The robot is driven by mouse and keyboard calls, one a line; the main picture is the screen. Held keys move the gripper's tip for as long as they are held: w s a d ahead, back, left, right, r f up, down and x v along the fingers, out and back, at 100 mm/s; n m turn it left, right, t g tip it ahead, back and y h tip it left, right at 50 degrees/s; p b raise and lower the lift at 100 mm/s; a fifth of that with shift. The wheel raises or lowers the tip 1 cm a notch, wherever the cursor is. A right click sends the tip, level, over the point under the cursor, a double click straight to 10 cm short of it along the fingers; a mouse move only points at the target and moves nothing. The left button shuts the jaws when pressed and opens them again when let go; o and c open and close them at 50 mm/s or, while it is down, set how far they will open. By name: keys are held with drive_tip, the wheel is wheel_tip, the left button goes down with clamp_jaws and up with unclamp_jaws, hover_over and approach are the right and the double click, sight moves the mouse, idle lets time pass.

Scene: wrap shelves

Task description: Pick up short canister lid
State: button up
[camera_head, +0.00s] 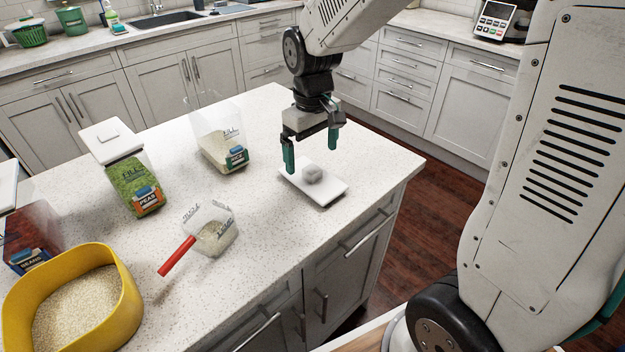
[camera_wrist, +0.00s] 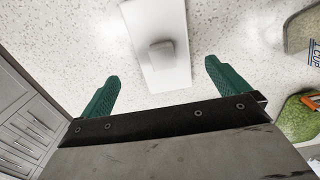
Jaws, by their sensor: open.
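The short canister lid (camera_head: 325,190) is a white rectangular plate with a small grey knob (camera_head: 312,173) on top. It lies flat on the island counter near its right edge. My gripper (camera_head: 311,160) is above the lid, with its green fingers apart and nothing between them. In the wrist view the lid (camera_wrist: 173,75) is ahead of the open fingertips, a little toward the upper middle. My gripper (camera_wrist: 160,82) spans wider than the lid's width there. I cannot tell the exact height of the fingertips above the lid.
A clear open rice canister (camera_head: 219,145) stands left of the gripper. A lidded peas canister (camera_head: 133,180), a measuring cup with a red handle (camera_head: 178,256) and a yellow grain bin (camera_head: 127,300) are farther left. The counter (camera_head: 290,232) around the lid is clear.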

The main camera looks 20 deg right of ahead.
sight(311, 167)
drive_tip(key=f, duration=0.5)
drive_tip(key=shift+s+a+f, duration=0.1)
drive_tip(key=shift+a+f, duration=0.15)
drive_tip(key=shift+f, duration=0.05)
drive_tip(key=c, duration=1.1)
